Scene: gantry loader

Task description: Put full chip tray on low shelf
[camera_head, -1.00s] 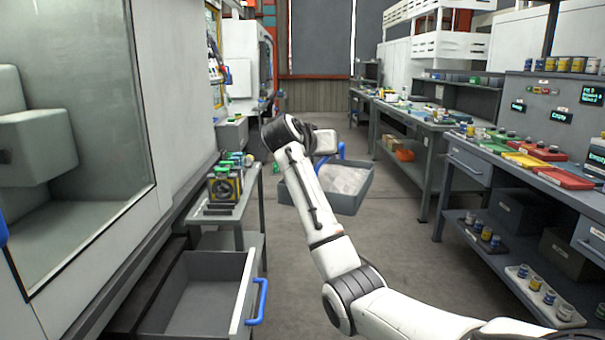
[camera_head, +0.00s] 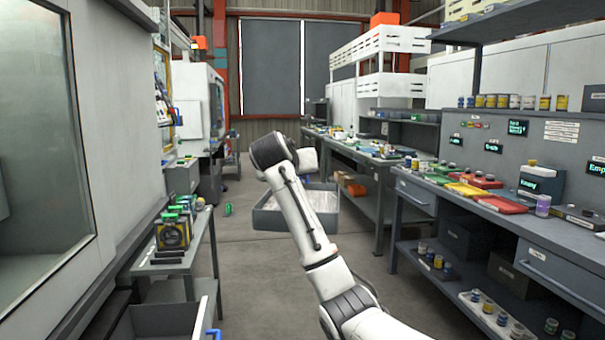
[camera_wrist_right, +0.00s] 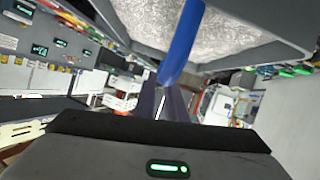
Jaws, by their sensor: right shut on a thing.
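The chip tray (camera_head: 278,222) is a grey open box filled with silvery metal chips, held over the aisle floor ahead. My right gripper (camera_wrist_right: 172,100) is shut on its blue handle (camera_wrist_right: 182,45). In the right wrist view the tray's grey rim (camera_wrist_right: 265,55) and the chips fill the top. In the head view my forearm and wrist hide part of the tray and most of the right gripper (camera_head: 308,172). The workbench on the right has a low shelf (camera_head: 455,285) with jars and dark bins on it. My left gripper is not in view.
A small table (camera_head: 185,255) with green-topped parts stands at left beside the machine. An open grey drawer (camera_head: 160,320) juts out at lower left. A second workbench (camera_head: 350,150) stands further back at right.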

